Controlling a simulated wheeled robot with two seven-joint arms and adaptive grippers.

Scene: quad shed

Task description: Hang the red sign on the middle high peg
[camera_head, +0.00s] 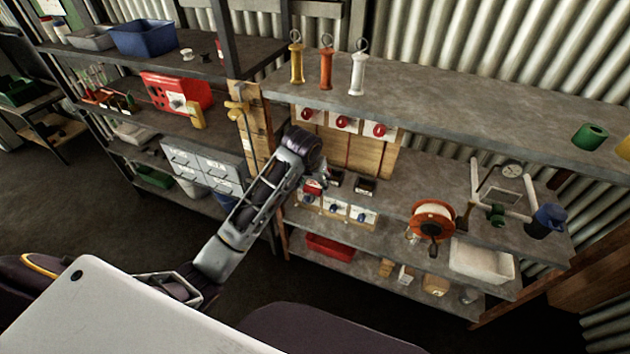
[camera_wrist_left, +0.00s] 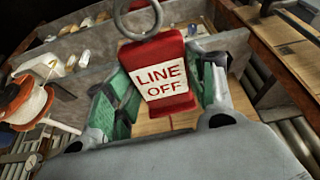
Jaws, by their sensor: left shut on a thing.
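The red sign (camera_wrist_left: 160,72) reads LINE OFF on a white label and has a metal ring at its top. My left gripper (camera_wrist_left: 158,92) is shut on it, with green finger pads on both sides. In the head view the left gripper (camera_head: 318,180) is in front of the wooden board (camera_head: 372,158) under the upper shelf, and a bit of the red sign (camera_head: 312,187) shows there. The board carries an upper row of red knobs on white plates, the middle one (camera_head: 343,122) included, and a lower row with blue knobs (camera_head: 334,209). I cannot make out the pegs clearly. My right gripper is not in view.
Yellow (camera_head: 296,62), orange (camera_head: 327,68) and white (camera_head: 358,72) ringed pieces stand on the upper shelf (camera_head: 450,100). An orange cable reel (camera_head: 432,220) and a white bin (camera_head: 480,262) are to the right. A grey drawer cabinet (camera_head: 203,165) is left of my arm.

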